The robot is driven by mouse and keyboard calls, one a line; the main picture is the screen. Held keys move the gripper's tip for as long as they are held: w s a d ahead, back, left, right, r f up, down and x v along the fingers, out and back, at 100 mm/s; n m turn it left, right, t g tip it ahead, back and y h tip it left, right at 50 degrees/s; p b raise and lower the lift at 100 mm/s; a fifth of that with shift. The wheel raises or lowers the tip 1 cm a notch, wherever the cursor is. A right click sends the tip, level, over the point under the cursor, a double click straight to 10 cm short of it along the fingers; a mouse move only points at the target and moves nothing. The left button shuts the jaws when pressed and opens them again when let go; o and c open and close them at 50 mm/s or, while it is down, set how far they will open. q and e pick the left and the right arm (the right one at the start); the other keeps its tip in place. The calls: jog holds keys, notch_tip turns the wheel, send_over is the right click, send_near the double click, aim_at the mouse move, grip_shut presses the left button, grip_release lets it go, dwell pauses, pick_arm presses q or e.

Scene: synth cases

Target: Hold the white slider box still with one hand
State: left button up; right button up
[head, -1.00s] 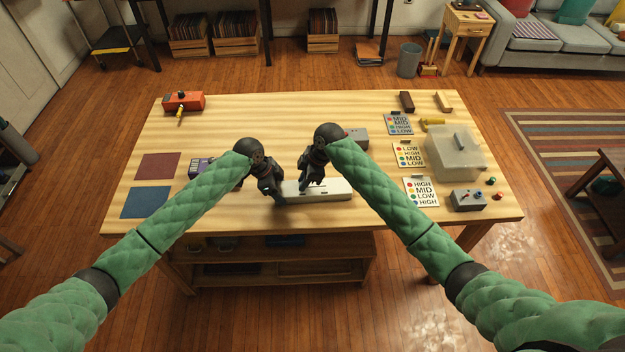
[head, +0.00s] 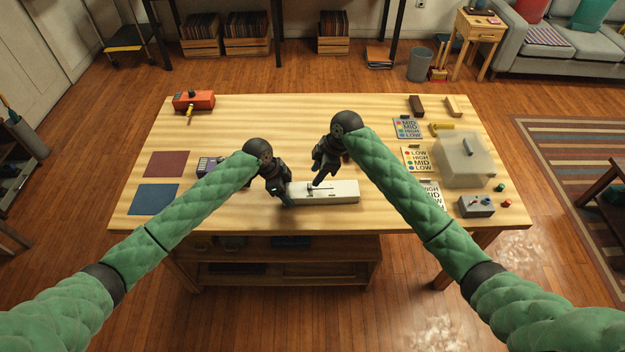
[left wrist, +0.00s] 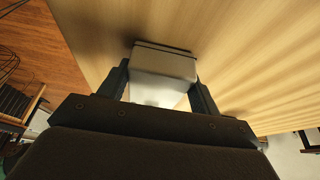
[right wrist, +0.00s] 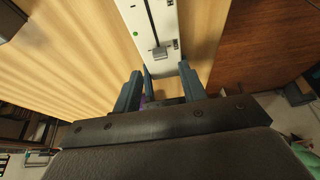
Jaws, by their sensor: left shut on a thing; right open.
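The white slider box (head: 335,194) lies near the front edge of the table, long side left to right. My left gripper (head: 284,197) is shut on its left end; in the left wrist view the box end (left wrist: 162,75) sits between the two fingers (left wrist: 163,92). My right gripper (head: 316,181) is open and empty, above the box just behind its middle. In the right wrist view the box (right wrist: 155,35) shows ahead of the open fingers (right wrist: 160,88), with a green dot, a slot and a small grey slider knob (right wrist: 160,52) on its face.
On the wooden table (head: 250,115), an orange box (head: 193,100) stands at the back left, and red and blue mats (head: 153,199) lie at the left. Label cards (head: 417,161), a translucent case (head: 465,160) and a grey control box (head: 476,206) stand at the right.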

jog(key=v, duration=0.6)
jog(key=shift+d+r, duration=0.2)
jog(key=shift+r, duration=0.15)
pick_arm(q)
jog(key=o, duration=1.2)
jog(key=shift+c, duration=0.2)
jog(key=v, duration=1.2)
notch_tip(320, 180, up, 10)
jog(key=p, duration=0.8)
pick_arm(e)
notch_tip(320, 180, up, 8)
